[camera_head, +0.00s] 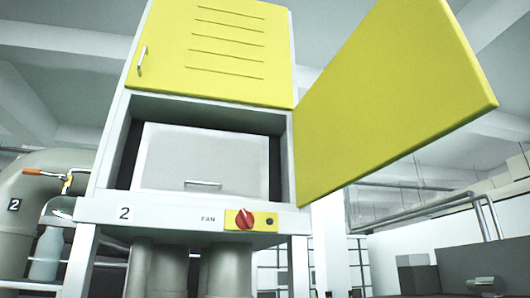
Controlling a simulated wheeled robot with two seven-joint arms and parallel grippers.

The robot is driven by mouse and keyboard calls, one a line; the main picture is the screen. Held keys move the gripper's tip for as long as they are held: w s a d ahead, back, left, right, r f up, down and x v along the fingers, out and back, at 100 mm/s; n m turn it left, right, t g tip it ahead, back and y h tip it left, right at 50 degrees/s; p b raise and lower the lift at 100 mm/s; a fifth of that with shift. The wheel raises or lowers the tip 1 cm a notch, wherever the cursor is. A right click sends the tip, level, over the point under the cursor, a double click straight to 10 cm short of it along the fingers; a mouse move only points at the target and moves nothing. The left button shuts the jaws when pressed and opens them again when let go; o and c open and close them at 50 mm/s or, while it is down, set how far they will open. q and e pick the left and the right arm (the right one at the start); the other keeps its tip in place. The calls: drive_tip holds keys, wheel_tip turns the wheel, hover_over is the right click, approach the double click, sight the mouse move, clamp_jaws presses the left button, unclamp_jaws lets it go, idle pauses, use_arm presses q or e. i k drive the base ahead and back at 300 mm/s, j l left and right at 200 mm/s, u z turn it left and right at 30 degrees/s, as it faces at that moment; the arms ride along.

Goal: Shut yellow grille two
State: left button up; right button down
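A white cabinet (190,209) carries a label with the number 2 on its lower front. Its upper yellow panel (215,50), with several slots and a metal handle on the left, lies flat against the front. A second, plain yellow panel (385,100) stands swung open at the right, joined to the cabinet's right side beside the lower opening. No handle shows on its visible face. In the opening is a light grey inner panel (205,155) with a small handle. Neither of my grippers can be made out.
A red knob (244,219) on a yellow plate sits under the opening, beside the word FAN. Thick grey pipes (168,270) stand below the cabinet. A pipe with an orange-handled valve (45,173) and a bottle (47,254) are at left. Metal rails (420,217) and grey boxes (468,267) are at right.

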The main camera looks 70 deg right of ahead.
sight(409, 77)
drive_tip(key=k+l, duration=0.45)
drive_tip(key=k+l+z, duration=0.1)
drive_tip(key=k+l, duration=0.35)
drive_tip(key=l, duration=0.25)
drive_tip(key=k+l+z, duration=0.15)
drive_tip(key=z, duration=1)
